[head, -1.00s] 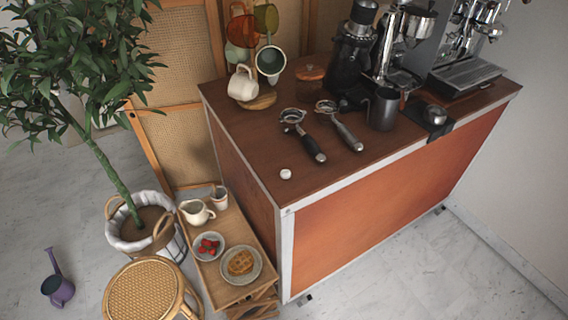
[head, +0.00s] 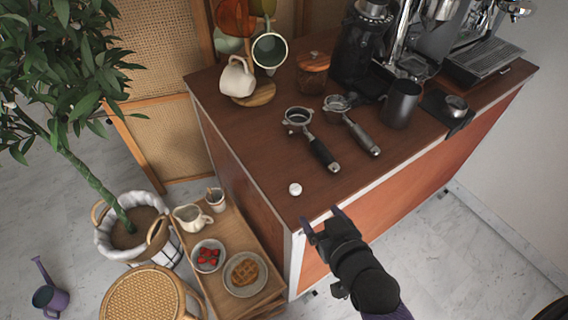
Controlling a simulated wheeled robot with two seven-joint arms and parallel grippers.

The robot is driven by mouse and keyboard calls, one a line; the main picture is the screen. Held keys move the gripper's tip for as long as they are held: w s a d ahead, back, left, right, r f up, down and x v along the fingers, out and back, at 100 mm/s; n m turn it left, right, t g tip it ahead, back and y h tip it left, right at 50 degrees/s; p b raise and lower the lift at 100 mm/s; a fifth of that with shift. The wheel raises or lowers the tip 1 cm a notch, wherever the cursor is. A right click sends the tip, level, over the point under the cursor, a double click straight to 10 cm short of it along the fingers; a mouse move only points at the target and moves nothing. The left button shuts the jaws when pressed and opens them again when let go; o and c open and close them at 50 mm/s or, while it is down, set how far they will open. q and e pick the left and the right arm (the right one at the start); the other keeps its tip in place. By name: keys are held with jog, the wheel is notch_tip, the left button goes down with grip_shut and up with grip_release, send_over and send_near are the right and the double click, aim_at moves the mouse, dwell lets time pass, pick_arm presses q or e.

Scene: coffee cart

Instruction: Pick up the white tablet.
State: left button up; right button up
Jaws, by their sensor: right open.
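The white tablet (head: 295,189) is a small round white piece lying on the brown top of the coffee cart (head: 250,150), near its front left corner. My right gripper (head: 322,218) has come in from the bottom of the head view. Its two fingers are spread open and empty. The fingertips are at the cart's front edge, a short way below and to the right of the tablet in the picture, and apart from it. The tablet is in full view. My left gripper does not show.
Two portafilters (head: 322,154) lie on the cart behind the tablet. A dark metal pitcher (head: 401,103), a grinder (head: 362,45) and a mug tree with a cream mug (head: 237,77) stand farther back. A low wooden stand (head: 236,222) with a waffle plate (head: 262,283) is at the left.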

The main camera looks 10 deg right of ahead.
aim_at(298, 192)
jog(key=b+x, duration=0.1)
jog(key=x, duration=0.2)
jog(key=b+x, duration=0.1)
jog(key=x, duration=0.2)
jog(key=b+x, duration=0.1)
jog(key=x, duration=0.2)
jog(key=shift+w+a+f+b, duration=0.2)
jog(key=shift+a+f+b, duration=0.15)
jog(key=shift+a+f, duration=0.05)
jog(key=shift+w, duration=0.1)
jog(key=shift+c, duration=1.3)
grip_shut()
